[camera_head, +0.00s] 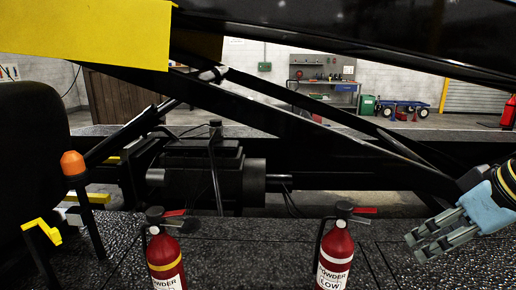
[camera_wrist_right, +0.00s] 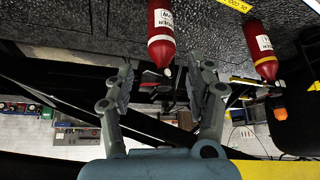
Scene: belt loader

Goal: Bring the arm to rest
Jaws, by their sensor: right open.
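My right gripper (camera_head: 432,236) is at the right side of the head view, with its fingers apart and nothing between them. It also shows in the right wrist view (camera_wrist_right: 160,92), where its two fingers stand apart. A red fire extinguisher (camera_head: 335,258) with a white label stands upright on the dark speckled deck, left of the gripper and apart from it. A second red extinguisher (camera_head: 165,260) with a yellow band stands further left. Both extinguishers appear in the right wrist view, the nearer one (camera_wrist_right: 160,35) and the farther one (camera_wrist_right: 262,50). My left gripper is not in view.
Black loader beams (camera_head: 300,130) cross above the deck (camera_head: 250,245). An orange-capped post (camera_head: 73,165) and a yellow handle (camera_head: 42,231) are at the left. A workbench (camera_head: 325,88), a blue cart (camera_head: 403,106) and a green bin (camera_head: 367,105) are in the background.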

